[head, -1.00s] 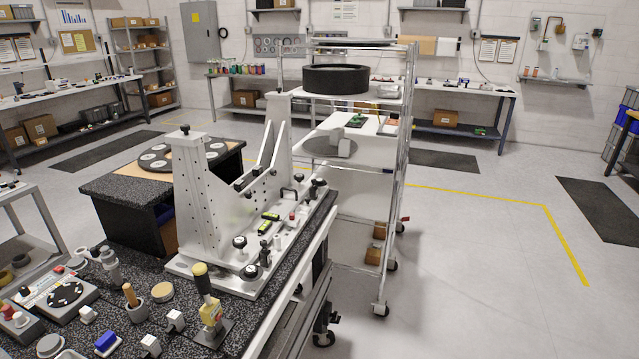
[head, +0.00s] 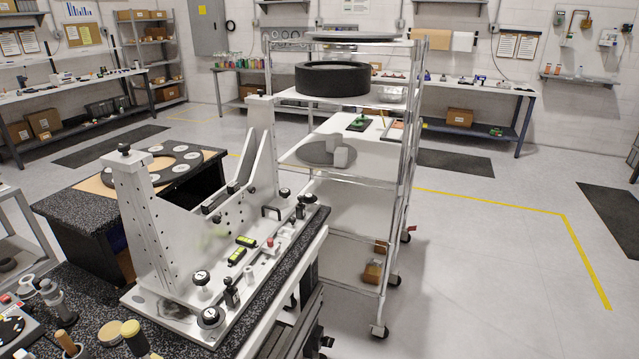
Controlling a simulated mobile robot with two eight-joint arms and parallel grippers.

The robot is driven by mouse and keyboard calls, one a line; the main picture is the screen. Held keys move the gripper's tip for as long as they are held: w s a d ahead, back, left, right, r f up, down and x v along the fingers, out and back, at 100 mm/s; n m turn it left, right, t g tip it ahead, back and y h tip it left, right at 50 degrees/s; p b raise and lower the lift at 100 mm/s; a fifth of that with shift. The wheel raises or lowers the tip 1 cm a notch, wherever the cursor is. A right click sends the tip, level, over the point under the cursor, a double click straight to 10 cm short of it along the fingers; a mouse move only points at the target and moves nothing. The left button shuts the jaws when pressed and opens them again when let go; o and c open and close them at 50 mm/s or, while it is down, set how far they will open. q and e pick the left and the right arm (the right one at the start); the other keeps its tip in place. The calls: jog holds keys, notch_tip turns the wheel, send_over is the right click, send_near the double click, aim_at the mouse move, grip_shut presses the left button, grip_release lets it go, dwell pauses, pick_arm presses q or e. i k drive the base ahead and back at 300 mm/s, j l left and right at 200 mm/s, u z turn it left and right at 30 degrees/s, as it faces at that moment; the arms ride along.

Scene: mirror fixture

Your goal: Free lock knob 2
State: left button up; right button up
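The mirror fixture, a pale metal frame with two uprights and a sloped cradle (head: 234,190), stands on the granite-topped bench. A black knob (head: 124,149) sits on top of its left upright, near a small mark that looks like a 1. Black knobs with light centres stand on the base plate at the front, one (head: 200,278) behind another (head: 210,318). More black knobs (head: 284,193) are at the far right end of the base. I cannot read a number 2 on any knob, so I cannot tell which is lock knob 2. Neither gripper is in view.
Two yellow-green level vials (head: 240,249) and a red button (head: 269,242) sit on the base plate. A wire-shelf cart (head: 345,180) with a black ring (head: 332,79) stands close behind. A yellow-topped handle (head: 131,329) and small parts crowd the bench's front left.

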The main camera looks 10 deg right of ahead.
aim_at(309, 198)
jog(key=i+l, duration=1.7)
jog(key=l, duration=0.15)
jog(key=i+l+u, duration=0.15)
jog(key=u, duration=0.2)
jog(key=i+l+u, duration=0.1)
jog(key=u, duration=0.25)
jog(key=l+u, duration=0.35)
jog(key=i+j, duration=0.05)
